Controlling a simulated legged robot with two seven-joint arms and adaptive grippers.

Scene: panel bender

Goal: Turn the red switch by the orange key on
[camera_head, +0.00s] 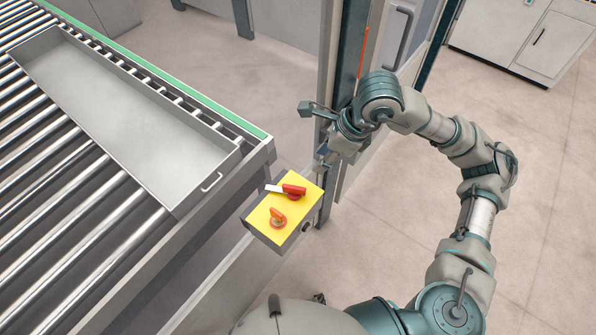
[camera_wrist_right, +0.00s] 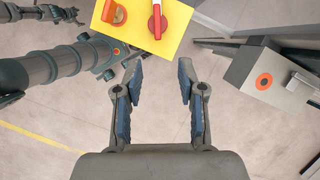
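The red switch (camera_head: 293,191) sits on the yellow top of a small grey box (camera_head: 262,210), with a white strip sticking out to its left. The orange key (camera_head: 278,218) is beside it, nearer to me. In the right wrist view, the red switch (camera_wrist_right: 157,24) is at the top centre and the orange key (camera_wrist_right: 117,13) is left of it. My right gripper (camera_wrist_right: 160,68) is open and empty, its fingers pointing toward the panel, apart from the switch. In the head view it (camera_head: 323,156) is just beyond the box. A gripper-like part (camera_wrist_right: 66,14), possibly my left gripper, shows at the upper left; its state is unclear.
A roller conveyor (camera_head: 50,200) with a shallow grey tray (camera_head: 130,115) lies left of the box. A door frame (camera_head: 345,80) stands close behind my right gripper. A grey box with a round orange button (camera_wrist_right: 264,82) is at the right of the wrist view.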

